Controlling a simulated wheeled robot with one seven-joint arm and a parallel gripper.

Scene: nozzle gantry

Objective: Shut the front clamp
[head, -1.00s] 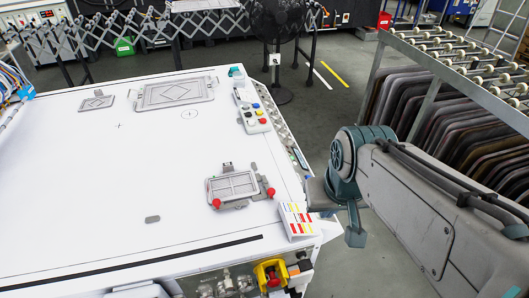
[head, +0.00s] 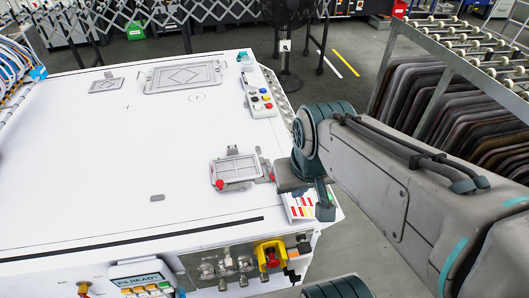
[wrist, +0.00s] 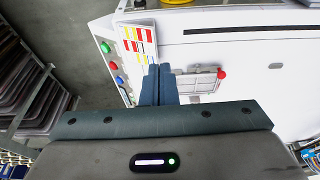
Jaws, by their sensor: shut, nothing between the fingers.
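A grey rectangular frame fixture (head: 236,168) lies on the white table, with a red-knobbed clamp at its near left corner (head: 220,184). A second red-knobbed clamp at its right side is mostly hidden by my gripper (head: 276,174). I cannot tell from the pictures which of these is the front clamp, or whether either is closed. In the wrist view the fixture (wrist: 199,82) is partly behind my fingers (wrist: 159,72), and one red knob (wrist: 222,74) shows clear to the right of them. My fingers are shut and empty, at the fixture's right side in the head view.
A red-and-yellow label card (head: 301,207) sits at the table's edge beside my gripper. A button box (head: 261,100) stands farther back. A larger frame fixture (head: 183,76) lies at the back. The table left of the near fixture is mostly clear.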

